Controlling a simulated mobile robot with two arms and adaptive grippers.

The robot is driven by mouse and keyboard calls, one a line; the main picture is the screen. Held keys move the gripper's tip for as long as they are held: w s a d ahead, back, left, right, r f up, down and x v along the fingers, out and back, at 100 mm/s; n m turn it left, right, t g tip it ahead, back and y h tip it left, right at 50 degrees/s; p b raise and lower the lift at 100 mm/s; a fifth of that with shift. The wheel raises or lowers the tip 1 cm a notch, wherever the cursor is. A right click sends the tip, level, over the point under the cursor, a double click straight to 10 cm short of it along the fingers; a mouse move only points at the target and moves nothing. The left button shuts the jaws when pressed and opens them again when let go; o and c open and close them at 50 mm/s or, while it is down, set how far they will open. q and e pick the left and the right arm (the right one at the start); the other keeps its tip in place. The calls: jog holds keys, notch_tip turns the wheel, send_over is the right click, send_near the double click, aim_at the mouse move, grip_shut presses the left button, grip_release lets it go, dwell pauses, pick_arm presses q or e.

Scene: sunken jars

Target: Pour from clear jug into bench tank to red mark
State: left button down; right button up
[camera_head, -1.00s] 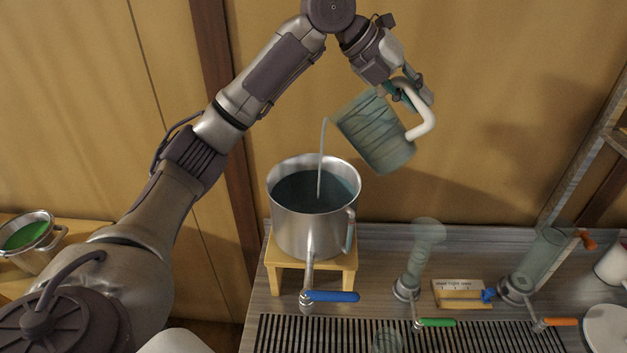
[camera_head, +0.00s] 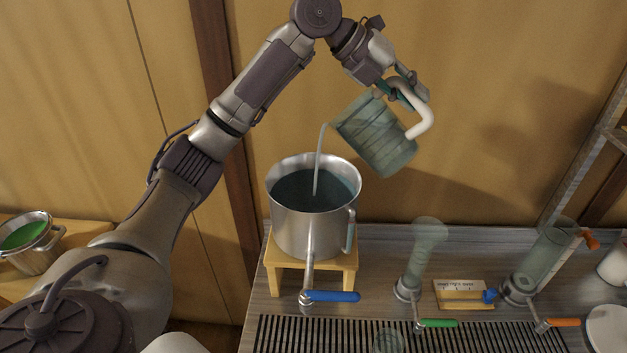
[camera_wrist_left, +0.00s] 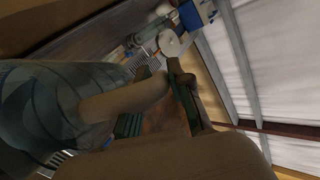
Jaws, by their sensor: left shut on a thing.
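The clear jug (camera_head: 376,138) is tilted with its mouth to the left, above and right of a steel pot. My left gripper (camera_head: 404,88) is shut on the jug's pale handle (camera_head: 424,122). The handle also shows in the left wrist view (camera_wrist_left: 125,98), with the jug body (camera_wrist_left: 45,105) at left. A thin stream (camera_head: 318,160) runs from the jug's lip into the steel pot (camera_head: 312,225), which holds dark liquid (camera_head: 312,190). The pot stands on a small wooden stand (camera_head: 318,262). I cannot make out a red mark. My right gripper is not in view.
A tap with a blue lever (camera_head: 332,296) is in front of the pot. Glass columns (camera_head: 425,255) (camera_head: 545,258) with green (camera_head: 438,323) and orange (camera_head: 562,322) levers stand to the right. A slotted drain (camera_head: 480,338) runs along the front. A pot of green liquid (camera_head: 30,245) is far left.

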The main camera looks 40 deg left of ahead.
aim_at(390, 113)
pick_arm(q)
jog(key=shift+s+a+f+h+b, duration=0.1)
jog(key=shift+a+f+h+b, duration=0.25)
jog(key=shift+a+h+b, duration=0.8)
dwell(1.1)
jog(key=shift+f+n+t+b, duration=0.3)
jog(key=shift+f+b, duration=0.3)
jog(key=shift+b, duration=0.45)
jog(key=shift+s+a+r+h, duration=0.1)
jog(key=shift+a+r+h, duration=0.15)
jog(key=shift+a+r, duration=0.1)
dwell(1.9)
